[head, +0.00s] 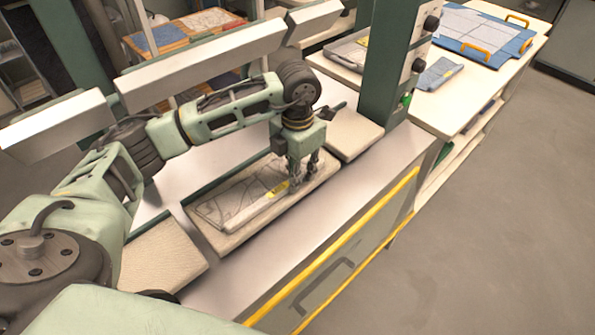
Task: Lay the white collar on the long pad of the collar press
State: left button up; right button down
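A pale, narrow strip that looks like the white collar (254,209) lies along the front side of the long middle pad (229,243) of the press, in the head view. A yellow label shows near its right end. A grey piece with dark lines (233,197) lies beside it, towards the back. My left gripper (303,180) points down at the right end of the strip, its fingertips close to the pad. Whether its fingers grip the strip's end or stand apart from it cannot be told. My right gripper is not in view.
A short cream pad (160,262) lies left of the long pad and another (352,134) lies right. Long white bars (200,65) hang above and behind. A green post (390,60) stands at the right. A side table (465,95) holds blue cloth and a grey tray.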

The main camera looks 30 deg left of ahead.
pick_arm(q)
jog(key=o, duration=0.5)
jog(key=shift+c, duration=0.2)
notch_tip(320, 180, up, 12)
